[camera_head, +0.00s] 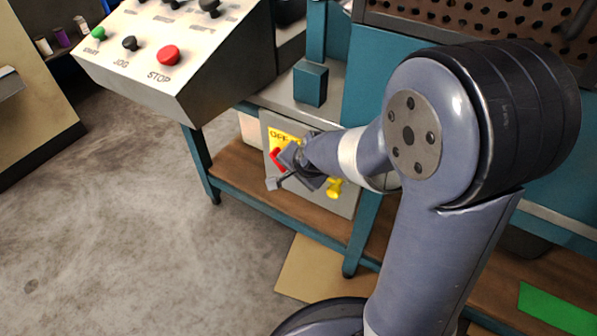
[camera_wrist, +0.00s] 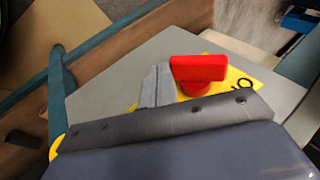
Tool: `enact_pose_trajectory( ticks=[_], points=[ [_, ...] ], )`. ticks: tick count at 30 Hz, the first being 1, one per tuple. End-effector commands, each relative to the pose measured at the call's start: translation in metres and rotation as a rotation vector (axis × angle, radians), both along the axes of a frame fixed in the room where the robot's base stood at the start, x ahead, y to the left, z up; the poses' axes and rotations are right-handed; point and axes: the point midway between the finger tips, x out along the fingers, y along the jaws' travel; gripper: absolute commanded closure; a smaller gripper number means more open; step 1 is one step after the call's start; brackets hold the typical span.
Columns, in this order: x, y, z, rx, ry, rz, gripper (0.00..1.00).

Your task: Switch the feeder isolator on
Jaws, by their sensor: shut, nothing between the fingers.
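The feeder isolator is a grey box front (camera_head: 346,207) under the bench, with a yellow plate (camera_head: 284,137) whose lettering reads OFF in part. Its red handle (camera_head: 276,158) is partly covered by my gripper in the head view. In the wrist view the red handle (camera_wrist: 198,68) stands on the yellow plate (camera_wrist: 243,80), its grip bar lying across the picture. My gripper (camera_head: 274,183) is in front of the box; its fingers (camera_wrist: 153,88) are shut and empty, just left of the handle in the wrist view. I cannot tell whether they touch it.
A control console (camera_head: 165,50) with STOP and JOG buttons overhangs at upper left. Teal bench legs (camera_head: 201,165) and a brown shelf (camera_head: 250,172) surround the box. Open floor (camera_head: 120,220) lies left.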

Motion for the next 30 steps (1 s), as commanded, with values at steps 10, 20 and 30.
enact_pose_trajectory(
  ticks=[10,20,30],
  points=[
    [0.0002,0.0106,-0.0054,0.013,-0.010,0.001,1.00],
    [0.0001,0.0105,-0.0051,0.012,-0.009,0.000,1.00],
    [0.0001,0.0105,-0.0051,0.012,-0.009,0.000,1.00]
  ],
)
